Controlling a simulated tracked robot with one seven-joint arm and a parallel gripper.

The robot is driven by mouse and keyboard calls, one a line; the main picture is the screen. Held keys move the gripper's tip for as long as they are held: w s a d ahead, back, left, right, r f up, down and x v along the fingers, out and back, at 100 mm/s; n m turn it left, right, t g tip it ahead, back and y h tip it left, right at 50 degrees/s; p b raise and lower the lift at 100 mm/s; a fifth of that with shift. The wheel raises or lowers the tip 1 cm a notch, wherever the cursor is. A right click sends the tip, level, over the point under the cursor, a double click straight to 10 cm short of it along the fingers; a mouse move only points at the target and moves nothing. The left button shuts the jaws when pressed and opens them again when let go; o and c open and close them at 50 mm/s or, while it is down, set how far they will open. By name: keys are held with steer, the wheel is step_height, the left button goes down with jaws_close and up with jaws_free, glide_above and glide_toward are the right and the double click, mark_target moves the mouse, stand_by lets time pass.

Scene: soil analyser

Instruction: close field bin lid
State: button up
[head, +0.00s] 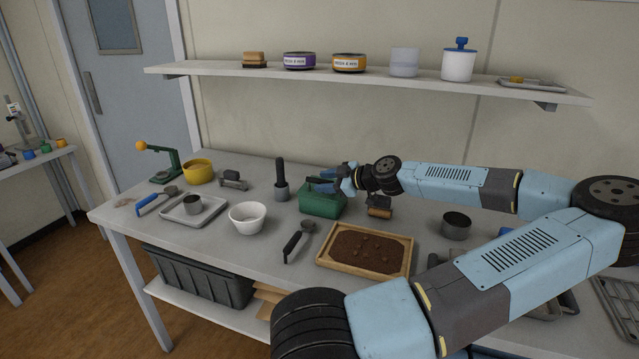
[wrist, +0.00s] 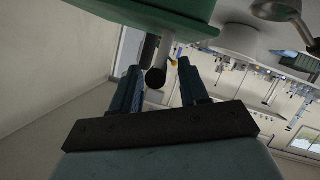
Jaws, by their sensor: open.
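A green box (head: 320,203), which I take to be the field bin, stands on the bench near the middle in the head view. A dark bar shows across its top; I cannot tell how far its lid is open. A green surface, likely part of it, fills the top of the wrist view (wrist: 150,14). My gripper (head: 337,178) is at the box's upper right side, its fingers apart. In the wrist view the two fingers (wrist: 158,70) are open just below the green edge. A dark round end shows between them; I cannot tell any contact.
A black-handled tool (head: 281,178) stands upright left of the box. A white bowl (head: 248,217), a scoop (head: 300,241) and a wooden soil tray (head: 407,262) lie in front. A metal cup (head: 456,225) stands right, below my arm. A shelf (head: 370,83) runs above.

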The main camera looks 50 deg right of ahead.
steer(key=v, duration=1.1)
stand_by(0.4)
